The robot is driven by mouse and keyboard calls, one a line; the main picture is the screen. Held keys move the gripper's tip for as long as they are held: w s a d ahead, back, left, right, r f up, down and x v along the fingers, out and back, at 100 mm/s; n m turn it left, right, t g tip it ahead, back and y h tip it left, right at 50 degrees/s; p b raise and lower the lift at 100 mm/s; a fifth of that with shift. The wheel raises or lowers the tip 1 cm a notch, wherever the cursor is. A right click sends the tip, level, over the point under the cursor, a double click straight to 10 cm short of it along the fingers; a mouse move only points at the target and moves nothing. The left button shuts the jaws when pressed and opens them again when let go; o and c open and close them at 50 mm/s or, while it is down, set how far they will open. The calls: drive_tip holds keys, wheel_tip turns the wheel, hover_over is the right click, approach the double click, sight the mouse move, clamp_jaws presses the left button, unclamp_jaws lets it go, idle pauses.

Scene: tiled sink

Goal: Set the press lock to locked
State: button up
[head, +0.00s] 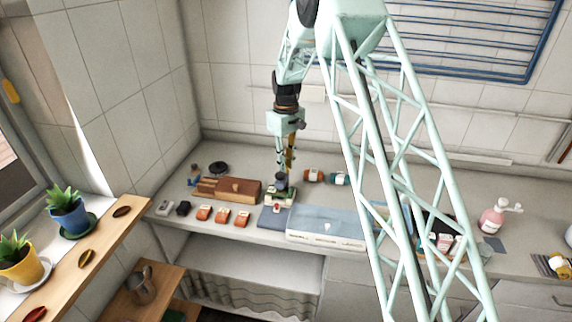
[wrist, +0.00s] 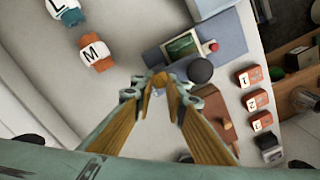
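A small device with a dark green plate, a pale frame and a red knob (wrist: 213,46) stands on a blue-grey mat; it appears to be the press lock (wrist: 183,47). In the head view the press lock (head: 279,197) is on the counter below my arm. A dark round knob (wrist: 199,70) is beside it. Whether the lock is locked is too small to tell. My gripper (wrist: 163,82) points down with its ochre finger pads drawn together at the tips. It appears to hold nothing. In the head view my gripper (head: 287,165) is above and close to the device.
A brown wooden box (head: 239,190) is left of the lock. Orange and teal rolls (head: 313,176) lie behind to the right. A blue-grey flat case (head: 325,226) is on the right. A pink bottle (head: 492,218) stands farther right.

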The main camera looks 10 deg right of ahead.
clamp_jaws()
drive_tip(key=shift+w+a, duration=0.3)
drive_tip(key=shift+a, duration=0.2)
drive_tip(key=shift+w+a, duration=0.25)
drive_tip(key=shift+a, duration=0.25)
drive_tip(key=shift+o, duration=2.1)
unclamp_jaws()
drive_tip(key=shift+a, duration=0.15)
